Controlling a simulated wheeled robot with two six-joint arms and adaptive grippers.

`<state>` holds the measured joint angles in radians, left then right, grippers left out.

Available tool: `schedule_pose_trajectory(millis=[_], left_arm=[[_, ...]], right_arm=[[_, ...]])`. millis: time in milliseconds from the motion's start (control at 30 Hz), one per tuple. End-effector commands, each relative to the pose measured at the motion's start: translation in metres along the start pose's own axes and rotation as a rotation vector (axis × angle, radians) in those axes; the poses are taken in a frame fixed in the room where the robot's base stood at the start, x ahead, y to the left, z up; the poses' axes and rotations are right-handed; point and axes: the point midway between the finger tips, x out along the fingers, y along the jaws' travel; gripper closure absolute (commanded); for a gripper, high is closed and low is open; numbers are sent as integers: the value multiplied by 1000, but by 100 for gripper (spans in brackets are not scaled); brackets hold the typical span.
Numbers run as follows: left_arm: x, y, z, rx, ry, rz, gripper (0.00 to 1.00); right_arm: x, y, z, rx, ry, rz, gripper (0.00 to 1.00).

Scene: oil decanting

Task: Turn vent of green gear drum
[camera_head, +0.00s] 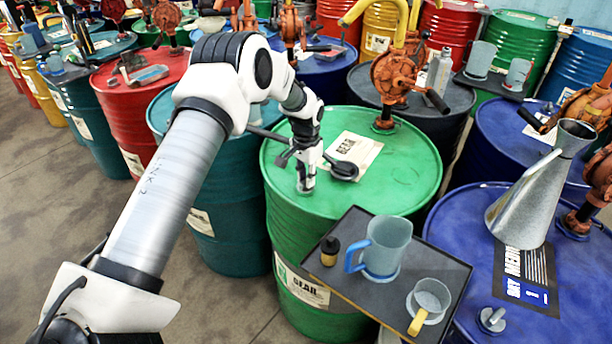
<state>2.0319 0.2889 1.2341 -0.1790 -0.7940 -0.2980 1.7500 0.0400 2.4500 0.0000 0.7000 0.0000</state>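The green gear drum (400,172) stands in the middle of the view, with a GEAR card (352,152) on its lid and a GEAR label on its side. My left gripper (305,186) points down at the left part of the lid, close to its surface. The vent is not visible; the gripper may be covering it. The fingertips are small and look close together, and I cannot tell whether they hold anything. My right gripper is not in view.
A dark tray (348,218) with a jug (386,248), a smaller cup (428,300) and a small bottle (329,251) is in front of the drum. A blue drum (460,225) with a metal funnel can (530,190) stands right.

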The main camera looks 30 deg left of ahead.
Motion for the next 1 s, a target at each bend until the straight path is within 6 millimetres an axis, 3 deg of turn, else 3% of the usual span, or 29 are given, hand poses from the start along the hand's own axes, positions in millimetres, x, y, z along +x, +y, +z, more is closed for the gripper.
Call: schedule_pose_trajectory(millis=[300, 433, 800, 1000], left_arm=[[0, 0, 0, -1, 1, -1, 58], [-9, 0, -2, -1, 5, -2, 58], [-94, 0, -2, -1, 3, -1, 58], [-118, 0, -2, 0, 0, 0, 58]], right_arm=[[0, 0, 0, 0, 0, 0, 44], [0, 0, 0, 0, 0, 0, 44], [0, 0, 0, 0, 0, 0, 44], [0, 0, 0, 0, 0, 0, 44]])
